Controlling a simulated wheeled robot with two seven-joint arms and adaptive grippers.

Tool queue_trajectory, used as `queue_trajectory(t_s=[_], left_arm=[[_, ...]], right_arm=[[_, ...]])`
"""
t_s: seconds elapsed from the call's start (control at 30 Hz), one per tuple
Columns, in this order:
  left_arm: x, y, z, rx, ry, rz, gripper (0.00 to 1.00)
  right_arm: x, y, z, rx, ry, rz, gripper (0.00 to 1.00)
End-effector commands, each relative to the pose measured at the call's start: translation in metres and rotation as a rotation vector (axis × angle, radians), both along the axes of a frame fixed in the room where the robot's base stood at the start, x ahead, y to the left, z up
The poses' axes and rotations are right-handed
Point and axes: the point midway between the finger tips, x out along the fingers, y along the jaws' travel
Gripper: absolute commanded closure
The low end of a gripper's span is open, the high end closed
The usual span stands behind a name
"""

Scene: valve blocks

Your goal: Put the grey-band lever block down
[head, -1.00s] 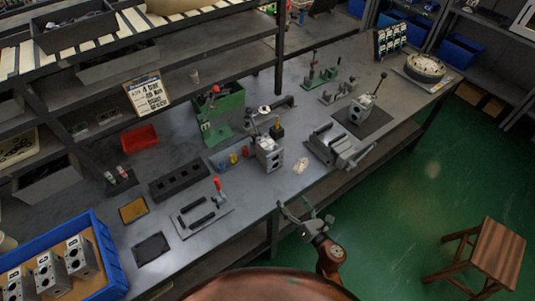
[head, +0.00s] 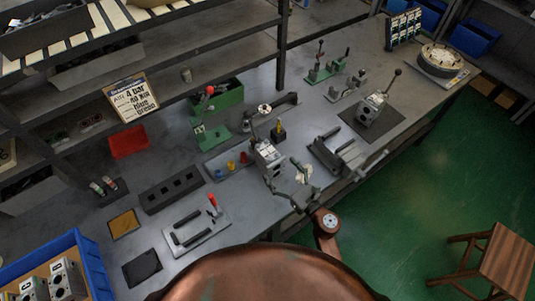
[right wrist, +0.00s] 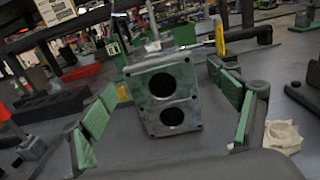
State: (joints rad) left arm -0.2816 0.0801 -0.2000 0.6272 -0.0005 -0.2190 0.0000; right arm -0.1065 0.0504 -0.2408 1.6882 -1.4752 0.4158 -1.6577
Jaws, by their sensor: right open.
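A grey metal lever block (head: 268,158) stands upright near the middle of the bench, its lever pointing up. In the right wrist view the block (right wrist: 163,98) shows two round dark holes in its face. My right gripper (head: 287,177) is open and empty, just in front of this block, with its green-padded fingers (right wrist: 165,88) spread to either side of it. A second lever block (head: 372,109) stands on a dark mat (head: 392,125) further right. I cannot make out a band colour on either block. My left gripper is not in view.
A grey vise (head: 338,155) sits right of the nearer block, and a crumpled pale cloth (right wrist: 283,136) lies close to my right finger. Coloured knobs (head: 231,166) stand left of the block. A blue crate (head: 92,262) holds several blocks. A dark flat pad (head: 142,268) is bare.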

Motion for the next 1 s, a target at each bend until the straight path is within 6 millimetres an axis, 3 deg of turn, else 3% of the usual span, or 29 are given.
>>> queue_trajectory(t_s=[0.3,0.5,0.8,1.0], left_arm=[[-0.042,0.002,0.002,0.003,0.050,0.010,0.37],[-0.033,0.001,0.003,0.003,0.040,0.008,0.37],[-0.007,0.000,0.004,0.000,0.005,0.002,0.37],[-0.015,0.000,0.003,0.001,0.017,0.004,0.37]], right_arm=[[0.031,0.021,-0.002,0.005,0.000,-0.003,0.17],[0.052,0.036,-0.004,0.001,0.001,-0.002,0.17],[0.055,0.040,-0.005,0.001,0.001,0.000,0.17],[0.055,0.040,-0.005,0.001,0.001,0.000,0.31]])
